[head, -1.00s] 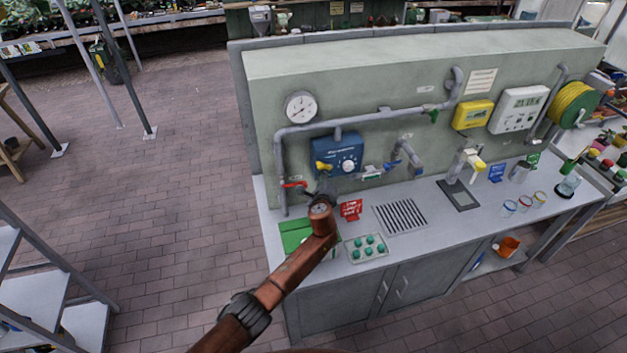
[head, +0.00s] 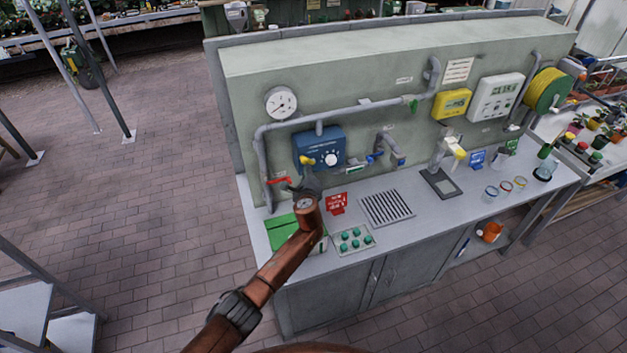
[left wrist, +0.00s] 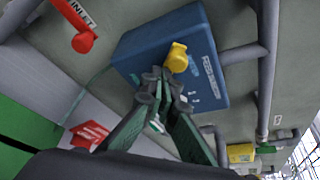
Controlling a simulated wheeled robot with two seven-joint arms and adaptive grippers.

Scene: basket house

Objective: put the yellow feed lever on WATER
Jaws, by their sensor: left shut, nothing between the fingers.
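The yellow feed lever (head: 307,161) sits on the left of the front of the blue feed box (head: 331,140) on the wall panel. In the left wrist view the yellow lever (left wrist: 177,57) shows just beyond my fingertips, on the blue box (left wrist: 150,40). My left gripper (head: 308,185) is just below the lever in the head view. In the left wrist view its green fingers (left wrist: 157,100) are shut and empty, close to the lever; I cannot tell whether they touch it. The position lettering on the box is too small to read. My right gripper is not in view.
A red inlet valve handle (head: 279,181) is left of my gripper. A grey pipe (head: 262,155) runs around the box. On the bench are a red sign (head: 337,203), a green mat (head: 283,233) and a tray (head: 367,238) of green pieces.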

